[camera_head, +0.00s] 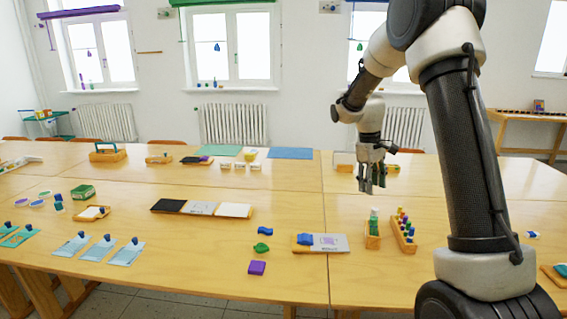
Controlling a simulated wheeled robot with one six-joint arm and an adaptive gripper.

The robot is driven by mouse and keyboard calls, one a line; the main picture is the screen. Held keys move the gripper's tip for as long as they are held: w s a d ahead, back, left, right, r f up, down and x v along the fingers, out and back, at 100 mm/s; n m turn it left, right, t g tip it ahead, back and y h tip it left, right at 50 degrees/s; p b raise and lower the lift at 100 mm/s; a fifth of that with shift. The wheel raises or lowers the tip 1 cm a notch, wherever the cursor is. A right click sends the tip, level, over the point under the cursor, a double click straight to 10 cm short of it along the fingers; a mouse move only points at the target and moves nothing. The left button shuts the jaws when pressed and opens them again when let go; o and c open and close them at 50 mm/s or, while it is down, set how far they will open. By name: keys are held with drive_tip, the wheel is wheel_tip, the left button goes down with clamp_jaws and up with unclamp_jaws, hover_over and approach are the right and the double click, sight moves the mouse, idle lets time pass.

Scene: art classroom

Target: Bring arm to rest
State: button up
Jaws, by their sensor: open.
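My gripper (371,180) hangs in the air above the right half of the large wooden table, pointing down. Its fingers are apart and nothing is between them. My arm rises at the right of the view and bends over to the left, hiding part of the table and wall behind it. Below the gripper on the table stand a narrow wooden holder with green items (373,229) and a wooden rack with several coloured pegs (403,232). The gripper is clear of both.
The wooden table (290,215) carries a tray with a blue item (318,243), a purple block (257,268), a green piece (261,248), a long tray with black, grey and white panels (202,208), and light blue cards (98,248) at left. Bare wood lies between them.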

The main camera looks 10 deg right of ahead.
drive_tip(key=s+a+r+m+t, duration=0.1)
drive_tip(key=s+r, duration=0.3)
drive_tip(key=s, duration=0.6)
drive_tip(key=s+a+r+m+t+y, duration=0.1)
drive_tip(key=s+r, duration=0.4)
drive_tip(key=s, duration=0.6)
drive_tip(key=s+a+r+m+t, duration=0.2)
drive_tip(key=s+a+r+t, duration=0.1)
drive_tip(key=s, duration=0.8)
drive_tip(key=shift+a+r+y, duration=0.25)
drive_tip(key=shift+r+y, duration=0.05)
drive_tip(key=shift+r, duration=0.6)
